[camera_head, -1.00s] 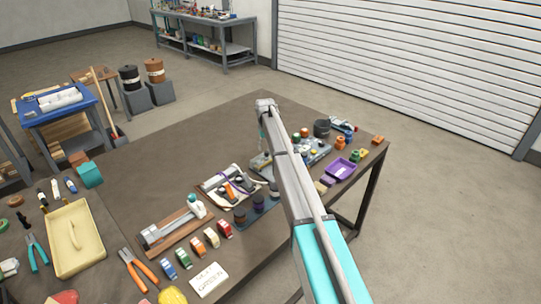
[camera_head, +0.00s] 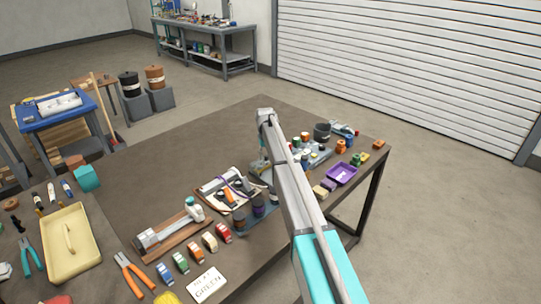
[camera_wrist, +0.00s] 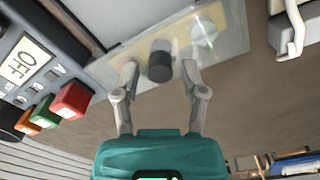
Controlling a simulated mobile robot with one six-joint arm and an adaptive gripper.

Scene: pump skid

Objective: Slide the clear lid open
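In the wrist view a clear lid (camera_wrist: 232,30) lies over a pale yellowish plate. A dark round knob (camera_wrist: 160,62) stands near the lid's edge. My gripper (camera_wrist: 159,72) is open, with one finger on each side of the knob. A small gap shows between each fingertip and the knob, and nothing is held. A pale round shape (camera_wrist: 203,32) shows through the lid. In the head view my arm hides most of this spot, so the lid and the fingers cannot be made out there.
A grey panel with an OFF label (camera_wrist: 27,62) and red (camera_wrist: 71,100), green and orange blocks stands close to the left finger. A grey part with a white handle (camera_wrist: 291,35) is at the upper right. A purple tray (camera_head: 342,174) lies right of my arm.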

